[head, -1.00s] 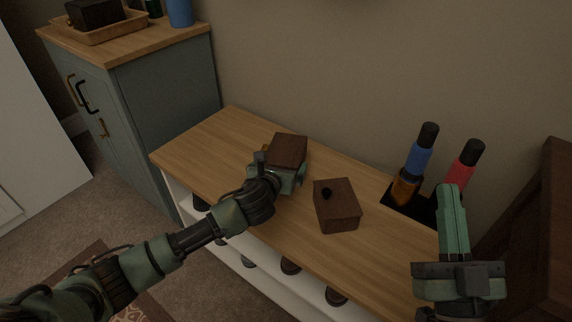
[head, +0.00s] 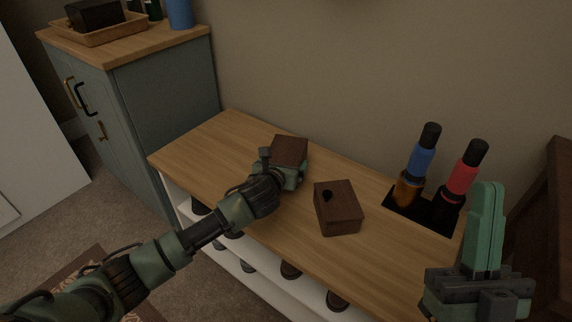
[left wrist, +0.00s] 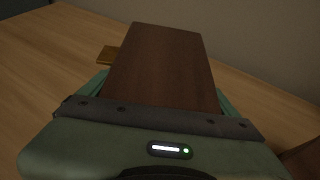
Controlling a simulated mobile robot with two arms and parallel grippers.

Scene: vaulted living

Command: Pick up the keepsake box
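A plain dark brown wooden box (head: 290,150), which I take to be the keepsake box, sits on the wooden bench top. My left gripper (head: 284,172) is at its near side. In the left wrist view, the box (left wrist: 160,70) fills the space between the green fingers, one along each side. Whether they press on it I cannot tell; their tips are hidden. A small brass-coloured piece (left wrist: 107,55) shows at its left side. A second brown box (head: 340,210) with a round black spot or knob on top stands to the right. My right gripper (head: 487,225) appears shut and empty at the right.
A black holder (head: 430,212) with a blue-banded bottle (head: 420,160) and a red-banded bottle (head: 462,178) stands on the bench (head: 210,150) at the right. A grey-blue cabinet (head: 160,110) adjoins the bench's left end. Bare bench top lies left of the boxes.

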